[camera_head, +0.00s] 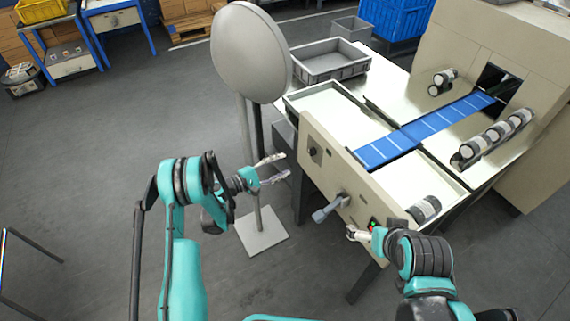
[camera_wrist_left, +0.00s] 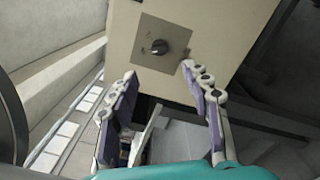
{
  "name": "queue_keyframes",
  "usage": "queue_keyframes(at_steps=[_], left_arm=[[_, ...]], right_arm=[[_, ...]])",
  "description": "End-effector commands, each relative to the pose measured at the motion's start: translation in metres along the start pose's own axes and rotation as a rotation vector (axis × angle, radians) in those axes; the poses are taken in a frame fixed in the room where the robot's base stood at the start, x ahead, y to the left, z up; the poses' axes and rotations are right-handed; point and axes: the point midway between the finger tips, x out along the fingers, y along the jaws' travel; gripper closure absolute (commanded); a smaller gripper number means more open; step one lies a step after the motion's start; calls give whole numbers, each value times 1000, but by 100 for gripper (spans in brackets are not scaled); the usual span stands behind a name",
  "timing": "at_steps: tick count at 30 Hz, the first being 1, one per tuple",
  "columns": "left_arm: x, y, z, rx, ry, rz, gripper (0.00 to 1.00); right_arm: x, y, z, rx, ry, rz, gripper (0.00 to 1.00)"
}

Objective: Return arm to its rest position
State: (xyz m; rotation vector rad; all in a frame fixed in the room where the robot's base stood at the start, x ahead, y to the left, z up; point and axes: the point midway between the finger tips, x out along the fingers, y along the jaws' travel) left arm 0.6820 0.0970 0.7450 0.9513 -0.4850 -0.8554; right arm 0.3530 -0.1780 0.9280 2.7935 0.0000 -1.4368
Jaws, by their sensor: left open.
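My left gripper (camera_head: 283,166) is open and empty in the head view, at the end of the bent teal arm from the left. It is just left of the beige flow wrapper (camera_head: 337,187). In the left wrist view, the open fingers (camera_wrist_left: 160,76) point at the machine's side panel, and a black knob (camera_wrist_left: 160,46) on a grey plate shows beyond them, apart from both fingers. My right gripper (camera_head: 356,234) is beside the machine's front panel, close to a grey handle (camera_head: 331,208) and a small panel with green and red lights (camera_head: 373,223). Its finger gap is unclear.
A round grey disc (camera_head: 251,52) on a post with a square base plate (camera_head: 262,231) stands close to my left gripper. The blue conveyor (camera_head: 430,125) has several rolls beside it. A grey crate (camera_head: 330,61) stands behind.

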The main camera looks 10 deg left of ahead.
Motion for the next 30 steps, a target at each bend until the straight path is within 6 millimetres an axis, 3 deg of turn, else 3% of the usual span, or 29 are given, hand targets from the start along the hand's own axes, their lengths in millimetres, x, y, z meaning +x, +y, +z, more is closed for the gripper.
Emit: queue_keyframes(at_steps=[12,17,24,30], left_arm=[[1,1,0,1,1,-1,52],[6,16,9,44,26,-46,52],[10,64,54,245,130,-254,52],[-11,90,106,444,209,-450,52]], right_arm=[[0,0,0,0,0,0,0],[0,0,0,0,0,0,0],[0,0,0,0,0,0,0],[0,0,0,0,0,0,0]])
